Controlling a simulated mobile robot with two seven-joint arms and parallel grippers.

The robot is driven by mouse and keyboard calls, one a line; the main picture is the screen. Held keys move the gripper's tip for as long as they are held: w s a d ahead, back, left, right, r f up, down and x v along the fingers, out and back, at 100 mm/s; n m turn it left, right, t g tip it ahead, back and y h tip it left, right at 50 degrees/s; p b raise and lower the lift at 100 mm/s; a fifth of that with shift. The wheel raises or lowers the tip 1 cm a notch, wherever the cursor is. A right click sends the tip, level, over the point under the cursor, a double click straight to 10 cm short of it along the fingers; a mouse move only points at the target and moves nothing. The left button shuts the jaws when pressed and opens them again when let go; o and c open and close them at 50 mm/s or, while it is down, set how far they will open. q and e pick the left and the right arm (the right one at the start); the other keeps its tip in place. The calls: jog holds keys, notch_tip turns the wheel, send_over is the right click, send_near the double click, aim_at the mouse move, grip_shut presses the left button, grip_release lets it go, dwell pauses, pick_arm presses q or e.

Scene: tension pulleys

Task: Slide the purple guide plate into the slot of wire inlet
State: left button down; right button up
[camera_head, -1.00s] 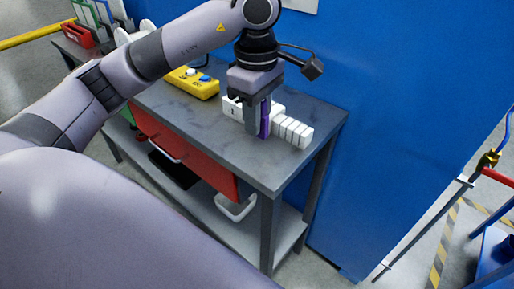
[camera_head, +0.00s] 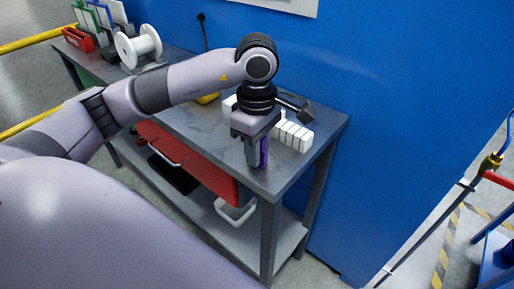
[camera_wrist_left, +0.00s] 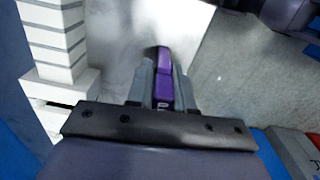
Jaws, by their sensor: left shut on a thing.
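The purple guide plate (camera_head: 264,152) is held upright in my left gripper (camera_head: 255,158), near the front right part of the workbench top. In the left wrist view the purple plate (camera_wrist_left: 162,78) sits between the two grey fingers of the gripper (camera_wrist_left: 162,85), which are shut on it. The white block unit (camera_head: 292,133), which looks like the wire inlet, stands behind and to the right of the gripper, apart from the plate. It also shows in the left wrist view (camera_wrist_left: 55,40) at the left. Its slot cannot be made out clearly. My right gripper is not in view.
The grey workbench (camera_head: 205,125) stands against a blue wall (camera_head: 370,90). A yellow box (camera_head: 208,98) is partly hidden behind my arm. A white spool (camera_head: 138,46) and a red bin (camera_head: 77,38) stand at the far left. The bench's front right corner is bare.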

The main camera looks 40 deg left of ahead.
pick_arm(q)
jog(key=c, duration=1)
grip_release()
jog(key=shift+r+p, duration=0.1)
jog(key=shift+p, duration=0.3)
jog(key=shift+s+d+r, duration=0.1)
jog(key=shift+r, duration=1.65)
jog(key=shift+d+r, duration=0.1)
jog(key=shift+r, duration=1.65)
